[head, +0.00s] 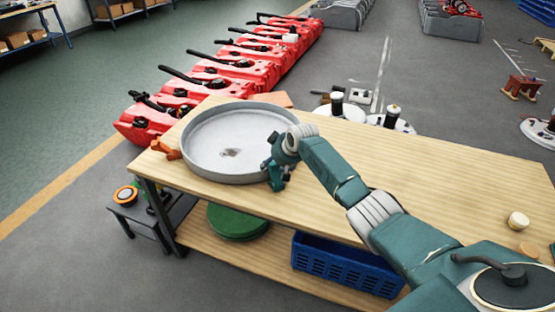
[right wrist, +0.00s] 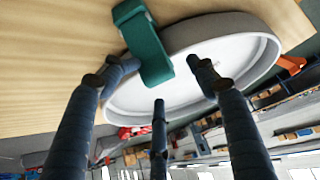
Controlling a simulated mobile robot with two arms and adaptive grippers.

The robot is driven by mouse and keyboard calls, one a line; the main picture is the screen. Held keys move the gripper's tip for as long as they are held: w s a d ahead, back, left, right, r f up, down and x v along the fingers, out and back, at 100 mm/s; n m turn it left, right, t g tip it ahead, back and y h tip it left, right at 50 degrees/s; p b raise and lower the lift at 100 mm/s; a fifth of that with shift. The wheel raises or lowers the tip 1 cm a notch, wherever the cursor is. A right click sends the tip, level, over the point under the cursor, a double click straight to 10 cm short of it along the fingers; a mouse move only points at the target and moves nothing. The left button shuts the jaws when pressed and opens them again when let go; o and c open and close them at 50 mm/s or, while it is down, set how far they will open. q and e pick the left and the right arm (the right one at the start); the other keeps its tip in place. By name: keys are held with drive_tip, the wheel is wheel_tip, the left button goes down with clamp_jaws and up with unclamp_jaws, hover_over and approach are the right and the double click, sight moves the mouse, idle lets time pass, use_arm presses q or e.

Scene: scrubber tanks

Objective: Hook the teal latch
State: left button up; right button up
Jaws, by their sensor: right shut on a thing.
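A large round grey pan (head: 195,165) lies on the wooden table near its far left corner; its white inside and rim also show in the right wrist view (right wrist: 262,48). The teal latch (right wrist: 145,42) sits at the pan's rim, with its bent arm reaching over the rim. My right gripper (right wrist: 160,80) is shut on the latch, with dark fingers on either side of it. In the head view my right gripper (head: 275,168) is at the pan's right rim and hides much of the latch. I cannot tell whether the latch is hooked. My left gripper is not in view.
The wooden table (head: 430,170) is mostly clear to the right, under my arm. An orange piece (head: 166,149) is at the pan's left. A blue crate (head: 345,265) and green disc (head: 236,222) are on the lower shelf. Red tanks (head: 215,75) stand behind.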

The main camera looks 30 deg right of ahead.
drive_tip(key=v, duration=1.2)
drive_tip(key=shift+w+a, duration=0.1)
drive_tip(key=shift+a, duration=0.05)
